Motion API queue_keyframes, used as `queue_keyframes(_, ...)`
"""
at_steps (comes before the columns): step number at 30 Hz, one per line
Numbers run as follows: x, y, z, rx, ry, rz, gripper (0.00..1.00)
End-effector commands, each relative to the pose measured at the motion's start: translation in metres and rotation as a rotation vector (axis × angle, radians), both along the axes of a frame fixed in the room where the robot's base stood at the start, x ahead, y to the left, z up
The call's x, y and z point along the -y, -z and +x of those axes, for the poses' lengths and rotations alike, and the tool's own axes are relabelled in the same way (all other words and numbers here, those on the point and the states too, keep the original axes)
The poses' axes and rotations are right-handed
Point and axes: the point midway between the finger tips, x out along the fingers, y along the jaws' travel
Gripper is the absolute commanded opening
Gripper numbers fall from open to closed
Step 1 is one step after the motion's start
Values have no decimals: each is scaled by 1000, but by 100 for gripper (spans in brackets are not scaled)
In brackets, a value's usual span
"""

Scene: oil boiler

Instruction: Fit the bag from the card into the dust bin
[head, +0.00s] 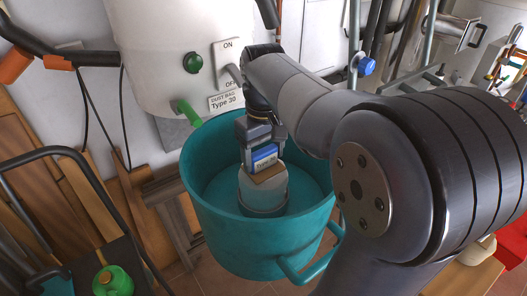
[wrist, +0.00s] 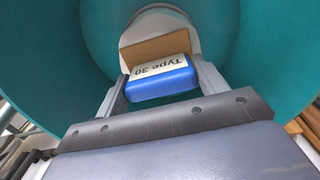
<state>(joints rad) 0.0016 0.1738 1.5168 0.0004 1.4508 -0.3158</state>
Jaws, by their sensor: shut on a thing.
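A card (head: 226,101) on the white boiler body reads "DUST BAG Type 30". My gripper (head: 259,143) is shut on a blue bag pack (wrist: 163,86) labelled "Type 30", held between both fingers in the wrist view. The blue pack also shows in the head view (head: 264,157). A flat brown panel (wrist: 150,50) is at its far side; I cannot tell whether the two are joined. The teal dust bin (head: 207,220) is open, and my gripper is over its inside. A pale cylinder (head: 264,192) stands inside the bin, just beyond the panel; whether they touch is unclear.
A lever by the ON/OFF plate (head: 227,53) and a green spout (head: 189,113) are close behind the bin. A side handle (head: 308,262) sticks out at the bin's front right. A black tubular frame (head: 75,155) and a green bottle (head: 113,281) are at left.

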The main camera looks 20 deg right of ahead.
Motion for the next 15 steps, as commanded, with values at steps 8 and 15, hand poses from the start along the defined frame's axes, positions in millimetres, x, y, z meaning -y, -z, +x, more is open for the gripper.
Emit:
queue_keyframes(8,0,9,0,0,0,0,28)
queue_keyframes(15,0,13,0,0,0,0,73)
